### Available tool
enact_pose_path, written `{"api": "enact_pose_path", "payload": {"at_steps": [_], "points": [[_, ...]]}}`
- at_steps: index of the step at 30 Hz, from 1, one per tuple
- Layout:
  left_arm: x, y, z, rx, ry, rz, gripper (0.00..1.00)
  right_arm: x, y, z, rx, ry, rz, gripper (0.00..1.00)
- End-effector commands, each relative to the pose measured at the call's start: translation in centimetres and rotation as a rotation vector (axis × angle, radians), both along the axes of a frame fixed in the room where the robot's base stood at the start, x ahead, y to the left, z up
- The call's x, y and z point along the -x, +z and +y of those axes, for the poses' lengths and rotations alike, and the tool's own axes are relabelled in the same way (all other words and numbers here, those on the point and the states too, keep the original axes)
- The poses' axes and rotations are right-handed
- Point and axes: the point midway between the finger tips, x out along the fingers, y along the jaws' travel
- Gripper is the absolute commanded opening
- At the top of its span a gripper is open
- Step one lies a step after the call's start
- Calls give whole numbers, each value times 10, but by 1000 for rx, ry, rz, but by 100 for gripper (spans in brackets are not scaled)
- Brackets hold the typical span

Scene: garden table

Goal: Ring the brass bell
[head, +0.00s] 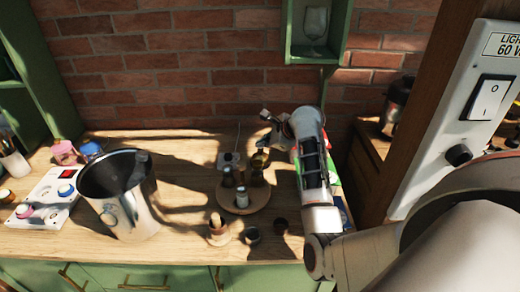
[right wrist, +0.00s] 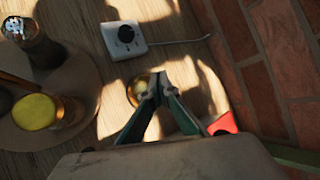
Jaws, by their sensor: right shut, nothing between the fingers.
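My right gripper (head: 267,118) reaches over the back of the table, beside the brick wall. In the right wrist view its fingers (right wrist: 156,84) are shut, tips together, with nothing between them. A small round brass-coloured thing (right wrist: 136,91), likely the brass bell, is on the table just beyond the fingertips, which partly hide it. I cannot tell whether they touch it. My left gripper is not in view.
A round wooden tray (head: 235,205) with several bottles stands in front of the gripper. A white dial box (right wrist: 124,40) with a cable lies nearby. A metal bucket (head: 135,215) and a white button panel (head: 42,207) are at left. The brick wall (head: 180,70) bounds the back.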

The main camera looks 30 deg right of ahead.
Motion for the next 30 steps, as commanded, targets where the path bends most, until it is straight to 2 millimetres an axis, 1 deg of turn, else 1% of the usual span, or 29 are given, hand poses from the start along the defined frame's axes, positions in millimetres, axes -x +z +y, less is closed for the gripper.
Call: {"api": "enact_pose_path", "payload": {"at_steps": [4,21,26,30], "points": [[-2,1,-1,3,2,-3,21,0,-5,0,0,-1,2,0],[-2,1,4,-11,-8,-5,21,0,-7,0,0,-1,2,0],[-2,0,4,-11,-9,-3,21,0,-7,0,0,-1,1,0],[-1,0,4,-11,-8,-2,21,0,-3,0,0,0,0,0]]}}
